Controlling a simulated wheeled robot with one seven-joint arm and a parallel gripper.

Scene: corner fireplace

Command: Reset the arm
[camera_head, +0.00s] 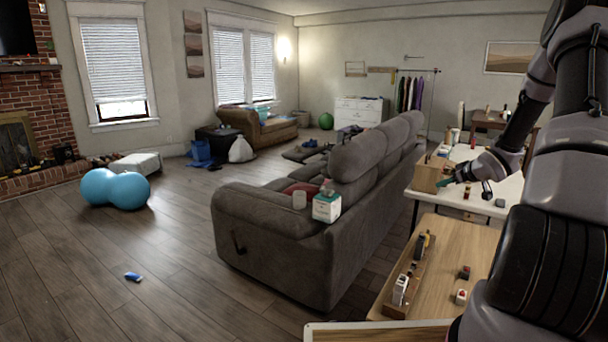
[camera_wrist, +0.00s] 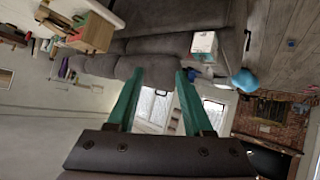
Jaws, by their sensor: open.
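My gripper (camera_head: 446,182) is at the right in the head view, above the white table and beside a wooden box. In the wrist view my gripper (camera_wrist: 158,80) shows two green fingers spread apart with nothing between them. The wrist view looks across the room with the picture tilted over. My arm comes in from the upper right of the head view and bends down to the gripper.
A wooden box (camera_head: 428,174) stands on the white table (camera_head: 483,208). A lower wooden table (camera_head: 450,262) holds small items. A grey sofa (camera_head: 275,245) carries a white-and-teal box (camera_head: 327,207). The floor at left is mostly open, with a blue peanut ball (camera_head: 115,189).

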